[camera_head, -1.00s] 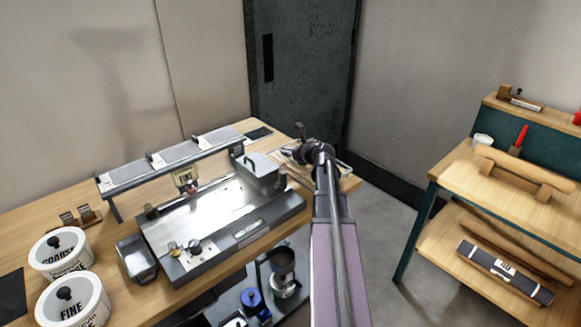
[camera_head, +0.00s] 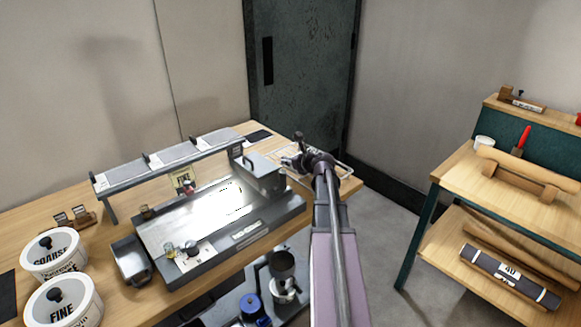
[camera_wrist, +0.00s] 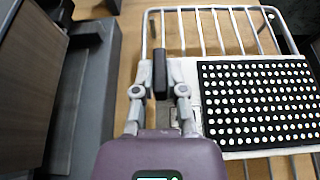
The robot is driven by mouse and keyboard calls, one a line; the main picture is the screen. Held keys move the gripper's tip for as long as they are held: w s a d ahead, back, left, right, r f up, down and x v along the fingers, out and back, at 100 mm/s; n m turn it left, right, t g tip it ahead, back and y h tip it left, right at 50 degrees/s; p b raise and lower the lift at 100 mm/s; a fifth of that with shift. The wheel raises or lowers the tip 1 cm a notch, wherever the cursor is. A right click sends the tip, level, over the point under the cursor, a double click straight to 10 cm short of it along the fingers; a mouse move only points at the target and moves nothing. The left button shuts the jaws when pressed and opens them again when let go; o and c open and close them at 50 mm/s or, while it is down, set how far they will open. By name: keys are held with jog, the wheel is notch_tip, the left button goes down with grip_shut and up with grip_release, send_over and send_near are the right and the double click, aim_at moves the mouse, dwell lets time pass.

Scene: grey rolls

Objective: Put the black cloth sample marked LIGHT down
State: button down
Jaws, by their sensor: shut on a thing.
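The black cloth sample (camera_wrist: 258,105) shows in the wrist view as a dark panel covered in rows of white dots, on a pale backing. No LIGHT mark is readable. My gripper (camera_wrist: 160,78) is left of it, shut on a narrow black piece at the backing's left side, which seems to be part of the sample. The sample lies flat over a wire rack (camera_wrist: 215,30); whether it touches the wires I cannot tell. In the head view my gripper (camera_head: 298,160) is at the table's right end, over the rack (camera_head: 345,172), and my arm hides much there.
A metal flatbed device (camera_head: 220,220) with a grey block (camera_head: 262,172) stands just left of the rack. Tubs marked COARSE (camera_head: 52,258) and FINE (camera_head: 62,305) stand at the left. A shelf bench (camera_head: 520,190) with rolls is at right, beyond a floor gap.

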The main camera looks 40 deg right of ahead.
jog(key=shift+f, duration=0.55)
jog(key=shift+f+b, duration=0.15)
jog(key=shift+b, duration=0.3)
jog(key=c, duration=0.7)
grip_release()
jog(key=shift+r, duration=0.25)
jog(key=p+v, duration=0.5)
jog(key=v, duration=0.7)
